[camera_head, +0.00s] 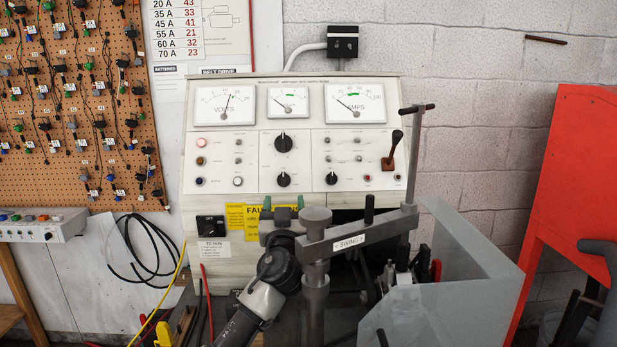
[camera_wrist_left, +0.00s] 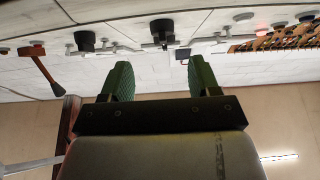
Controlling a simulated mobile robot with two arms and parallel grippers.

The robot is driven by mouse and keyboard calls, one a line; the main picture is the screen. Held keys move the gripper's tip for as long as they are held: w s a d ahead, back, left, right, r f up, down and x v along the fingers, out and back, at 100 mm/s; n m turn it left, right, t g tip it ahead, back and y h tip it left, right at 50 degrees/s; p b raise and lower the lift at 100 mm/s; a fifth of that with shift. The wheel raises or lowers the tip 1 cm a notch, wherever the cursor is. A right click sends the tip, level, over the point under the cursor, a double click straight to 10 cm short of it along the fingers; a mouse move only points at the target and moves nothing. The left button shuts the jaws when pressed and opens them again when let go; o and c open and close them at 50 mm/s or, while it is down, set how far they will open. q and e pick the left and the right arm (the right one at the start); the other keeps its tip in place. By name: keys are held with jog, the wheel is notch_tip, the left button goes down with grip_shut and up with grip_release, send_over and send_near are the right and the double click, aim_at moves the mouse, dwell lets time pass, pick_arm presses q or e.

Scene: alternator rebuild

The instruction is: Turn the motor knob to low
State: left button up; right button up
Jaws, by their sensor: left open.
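The test bench panel (camera_head: 234,158) carries a large black knob (camera_head: 284,143) in the middle, a small black knob (camera_head: 284,180) below it and another small black knob (camera_head: 332,179) to the right. Their labels are too small to read, so I cannot tell which is the motor knob. My left gripper (camera_head: 283,206) is open and empty just below the lower middle knob, its green fingers toward the panel. In the left wrist view, the open fingers (camera_wrist_left: 160,80) have a black knob (camera_wrist_left: 162,30) ahead between them, apart from both, and another knob (camera_wrist_left: 84,40) to the left. My right gripper is out of view.
A grey swing arm (camera_head: 360,230) labelled "SWING" stands close to the right of my left gripper. Buttons (camera_head: 201,143) line the panel's left.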

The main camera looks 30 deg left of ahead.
aim_at(283, 178)
pick_arm(q)
jog(key=w+a+r, duration=0.1)
jog(key=w+a+r+p, duration=0.1)
jog(key=shift+w+a+r+p, duration=0.15)
jog(key=shift+w+r+p, duration=0.15)
jog(key=shift+w+r, duration=0.1)
jog(key=shift+x, duration=0.95)
jog(key=shift+w+a+p, duration=0.25)
jog(key=shift+w+p, duration=0.05)
jog(key=shift+w, duration=0.2)
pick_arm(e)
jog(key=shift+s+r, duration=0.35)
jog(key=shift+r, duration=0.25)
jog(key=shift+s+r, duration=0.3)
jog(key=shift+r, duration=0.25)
pick_arm(q)
jog(key=c, duration=0.9)
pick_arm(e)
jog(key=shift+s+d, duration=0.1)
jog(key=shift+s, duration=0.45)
